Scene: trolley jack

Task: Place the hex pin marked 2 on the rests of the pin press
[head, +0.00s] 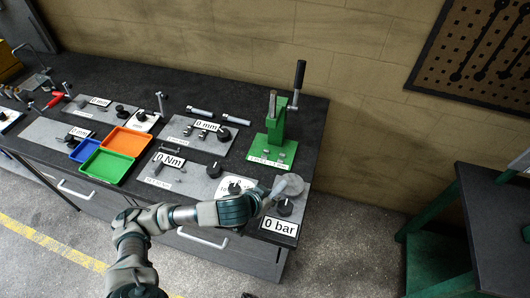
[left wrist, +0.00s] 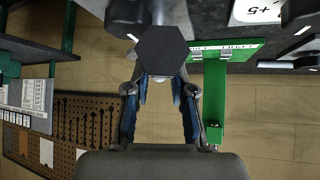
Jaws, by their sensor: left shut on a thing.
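My left gripper (head: 272,193) is over the front right of the bench, in front of the pin press. In the left wrist view its fingers (left wrist: 160,78) are shut on a dark hex pin (left wrist: 162,48), whose hexagonal end faces the camera. No mark shows on that end, so I cannot tell its number. The green pin press (head: 275,135) stands upright at the bench's back right, its black-handled lever raised. Small grey rests (head: 265,149) show on its base. The press also shows in the left wrist view (left wrist: 214,95), right of the fingers. My right gripper is not seen.
Two bolt-like pins (head: 200,111) lie at the back of the bench, left of the press. Orange (head: 124,143) and green (head: 108,167) trays sit farther left. A "0 bar" plate (head: 279,226) and dark knob (head: 284,207) are close to my gripper. A wall stands behind.

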